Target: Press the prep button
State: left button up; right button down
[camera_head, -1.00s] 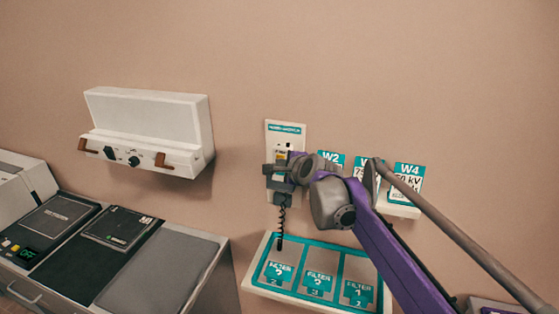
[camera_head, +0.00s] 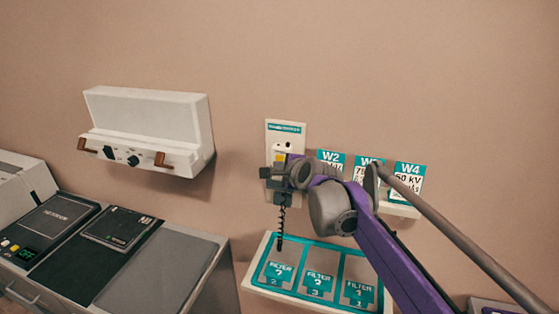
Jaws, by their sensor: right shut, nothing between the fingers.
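A pale wall panel (camera_head: 286,128) with a teal label strip and a dark slot stands at the middle of the wall. A small yellow patch (camera_head: 280,158) shows on it just above my right gripper (camera_head: 268,178). I cannot tell whether this patch is the prep button. My right gripper is shut and empty, in front of the panel's lower part, and hides much of it. Whether it touches the panel cannot be told. A black coiled cord (camera_head: 281,222) hangs below the gripper. My left gripper is not in view.
A white wall box (camera_head: 150,130) with brown latches is at the left. Below it is a counter of dark consoles (camera_head: 115,230). A teal filter tray (camera_head: 262,262) lies under the panel. Cards marked W2 (camera_head: 330,158) and W4 (camera_head: 409,178) stand to the right.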

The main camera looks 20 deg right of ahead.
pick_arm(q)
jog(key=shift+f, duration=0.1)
pick_arm(e)
jog(key=shift+a, duration=0.1)
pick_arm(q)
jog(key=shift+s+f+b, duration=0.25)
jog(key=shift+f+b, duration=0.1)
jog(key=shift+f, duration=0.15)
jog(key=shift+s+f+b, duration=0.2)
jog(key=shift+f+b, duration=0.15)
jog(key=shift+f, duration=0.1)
pick_arm(e)
jog(key=shift+s+a, duration=0.45)
jog(key=shift+s, duration=0.25)
jog(key=shift+s+a, duration=0.45)
jog(key=shift+s, duration=0.25)
jog(key=shift+s+a, duration=0.45)
jog(key=shift+s, duration=0.25)
jog(key=s+f+n+g, duration=0.3)
jog(key=s+f+n, duration=0.7)
jog(key=s+f, duration=0.3)
jog(key=s+f+n+g+h, duration=0.1)
jog(key=s+f+n+g, duration=0.3)
jog(key=s+f+n, duration=0.6)
jog(key=s+f, duration=0.3)
jog(key=s, duration=0.6)
jog(key=shift+s+d+f+n+g, duration=0.15)
jog(key=shift+s+d+n+g, duration=0.15)
jog(key=shift+s+d, duration=0.05)
